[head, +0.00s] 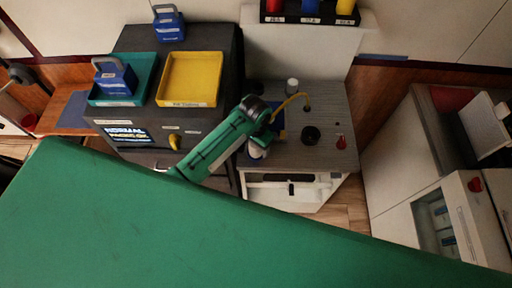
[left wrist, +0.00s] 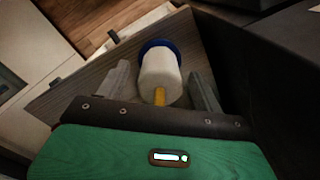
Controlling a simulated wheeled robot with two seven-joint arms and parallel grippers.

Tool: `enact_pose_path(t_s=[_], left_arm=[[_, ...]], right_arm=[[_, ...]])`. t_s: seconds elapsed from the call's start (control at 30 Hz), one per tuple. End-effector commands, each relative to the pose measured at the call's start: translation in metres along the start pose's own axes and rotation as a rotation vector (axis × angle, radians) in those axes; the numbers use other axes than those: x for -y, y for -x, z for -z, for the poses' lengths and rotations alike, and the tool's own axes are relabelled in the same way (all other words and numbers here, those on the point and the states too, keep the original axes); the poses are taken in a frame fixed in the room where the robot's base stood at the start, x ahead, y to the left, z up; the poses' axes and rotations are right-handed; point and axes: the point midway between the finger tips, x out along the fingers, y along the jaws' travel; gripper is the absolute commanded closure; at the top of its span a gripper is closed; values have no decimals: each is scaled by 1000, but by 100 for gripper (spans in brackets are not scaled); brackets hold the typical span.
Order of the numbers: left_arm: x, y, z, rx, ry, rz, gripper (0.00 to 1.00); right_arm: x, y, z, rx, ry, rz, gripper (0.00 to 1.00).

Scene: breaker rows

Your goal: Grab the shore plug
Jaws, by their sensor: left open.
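The shore plug appears to be the white cylinder with a blue collar (left wrist: 160,75) in the left wrist view. A yellow piece, perhaps its cord, shows at its near end. My left gripper (left wrist: 163,88) is open, with one grey finger on each side of the white body and visible gaps between. In the head view the left gripper (head: 264,139) is over the left part of the grey counter, and the white plug (head: 256,151) shows partly beneath it. Whether the fingers touch it cannot be told. My right gripper is not in view.
On the counter (head: 330,96) are a yellow curved cord (head: 290,104), a black round knob (head: 311,135), a red switch (head: 341,142) and a white-capped item (head: 292,86). A dark cabinet to the left bears a teal tray (head: 143,98) and a yellow tray (head: 190,79).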

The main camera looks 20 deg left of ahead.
Motion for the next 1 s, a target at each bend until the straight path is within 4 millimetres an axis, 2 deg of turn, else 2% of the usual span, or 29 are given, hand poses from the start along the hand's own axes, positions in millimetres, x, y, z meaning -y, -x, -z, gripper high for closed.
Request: enact_pose_path(t_s=[0.03,0.2,0.5,0.8,0.83,1.0], left_arm=[[0,-2,-1,4,0,0,32],[0,-22,0,2,0,-1,32],[0,-27,0,0,0,0,32],[0,-27,0,0,0,0,91],[0,-26,1,-2,0,0,94],[0,-26,1,-2,0,0,94]], right_arm=[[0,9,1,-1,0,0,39],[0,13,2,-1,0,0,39],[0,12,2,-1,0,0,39],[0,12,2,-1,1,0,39],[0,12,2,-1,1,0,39],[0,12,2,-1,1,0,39]])
